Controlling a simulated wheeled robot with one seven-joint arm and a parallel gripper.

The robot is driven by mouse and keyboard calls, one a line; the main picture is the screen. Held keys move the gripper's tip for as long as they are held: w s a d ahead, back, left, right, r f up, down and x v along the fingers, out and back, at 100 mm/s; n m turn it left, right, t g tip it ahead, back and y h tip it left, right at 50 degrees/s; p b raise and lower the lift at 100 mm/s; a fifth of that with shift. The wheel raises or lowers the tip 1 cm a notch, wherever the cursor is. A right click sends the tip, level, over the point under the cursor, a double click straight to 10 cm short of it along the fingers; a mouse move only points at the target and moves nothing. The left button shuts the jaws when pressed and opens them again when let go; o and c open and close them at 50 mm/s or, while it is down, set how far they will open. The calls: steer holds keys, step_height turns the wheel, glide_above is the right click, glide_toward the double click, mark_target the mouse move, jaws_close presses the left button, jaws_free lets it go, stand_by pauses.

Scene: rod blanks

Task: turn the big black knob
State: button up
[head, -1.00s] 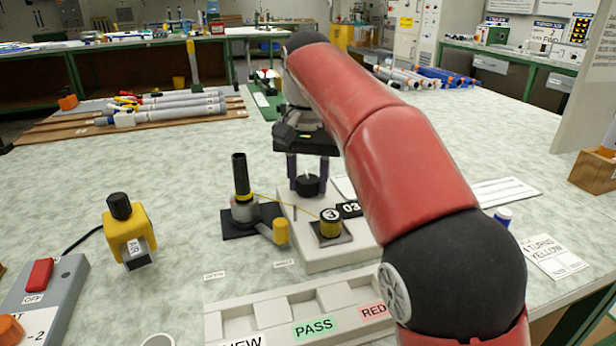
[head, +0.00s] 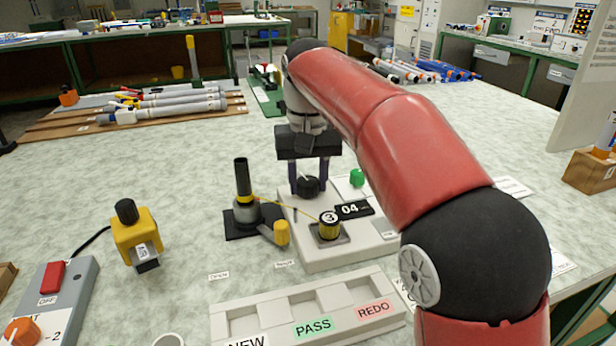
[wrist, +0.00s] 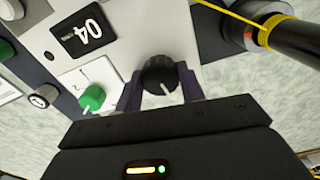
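The big black knob (head: 307,186) stands on the pale fixture plate (head: 330,259) at the centre of the head view. It also shows in the wrist view (wrist: 160,75), with a white pointer line on it. My gripper (head: 308,178) points down at it, one purple finger on each side. In the wrist view the fingers of my gripper (wrist: 160,85) lie close against the knob's sides, so it looks shut on it. A black counter (head: 353,209) beside the knob reads 04.
A green knob (head: 357,178) sits right of the black knob. A yellow-ringed spool (head: 329,226) and a dark post (head: 241,184) stand in front and to the left, joined by a yellow strand. A tray (head: 266,324) marked PASS and REDO lies nearest.

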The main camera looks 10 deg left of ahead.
mark_target(308, 182)
steer(key=o, duration=0.4)
steer(key=shift+r, duration=3.9)
steer(key=shift+s, duration=0.1)
